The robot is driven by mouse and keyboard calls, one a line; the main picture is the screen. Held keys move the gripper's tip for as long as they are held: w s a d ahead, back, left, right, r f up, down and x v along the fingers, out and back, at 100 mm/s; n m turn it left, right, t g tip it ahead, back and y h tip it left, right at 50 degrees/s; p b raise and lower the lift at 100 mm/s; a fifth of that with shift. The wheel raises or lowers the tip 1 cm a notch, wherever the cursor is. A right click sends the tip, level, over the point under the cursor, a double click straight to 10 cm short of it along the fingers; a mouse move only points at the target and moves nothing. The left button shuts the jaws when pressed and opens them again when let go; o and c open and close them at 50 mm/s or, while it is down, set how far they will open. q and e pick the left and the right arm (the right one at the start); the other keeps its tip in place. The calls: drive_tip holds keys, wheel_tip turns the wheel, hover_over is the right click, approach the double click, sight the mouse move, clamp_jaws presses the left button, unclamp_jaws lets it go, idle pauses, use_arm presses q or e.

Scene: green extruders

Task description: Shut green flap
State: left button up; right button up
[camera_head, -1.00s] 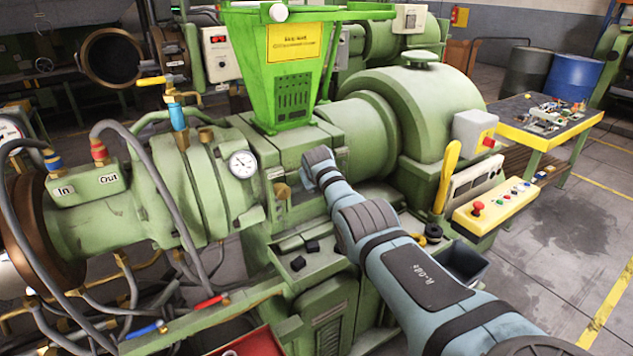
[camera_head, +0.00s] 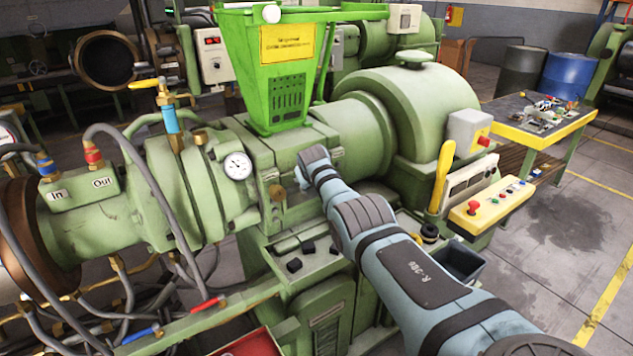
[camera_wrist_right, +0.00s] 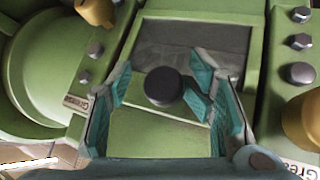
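In the right wrist view, a green flap (camera_wrist_right: 150,137) with a round black knob (camera_wrist_right: 163,87) lies in the lower middle. Above it is a dark grey recess (camera_wrist_right: 195,45) inside a green frame. My right gripper (camera_wrist_right: 160,92) is open, with one teal finger on each side of the knob and gaps between fingers and knob. In the head view my right arm reaches from the lower right to the green extruder (camera_head: 270,165), its gripper (camera_head: 303,178) at the block under the hopper. The flap is hidden or too small to tell there. My left gripper is out of view.
The green hopper (camera_head: 277,75) stands just above my right gripper. A pressure gauge (camera_head: 238,166) and hoses are to its left. A yellow control panel (camera_head: 490,207) is to the right of my arm. Bolts (camera_wrist_right: 302,72) flank the recess in the wrist view.

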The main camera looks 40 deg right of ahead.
drive_tip(key=shift+w+r, duration=0.3)
drive_tip(key=shift+r, duration=0.35)
drive_tip(key=f+v, duration=0.1)
drive_tip(key=v, duration=1)
drive_tip(key=shift+s+a+r, duration=0.2)
drive_tip(key=shift+s+a, duration=0.1)
drive_tip(key=shift+s, duration=0.25)
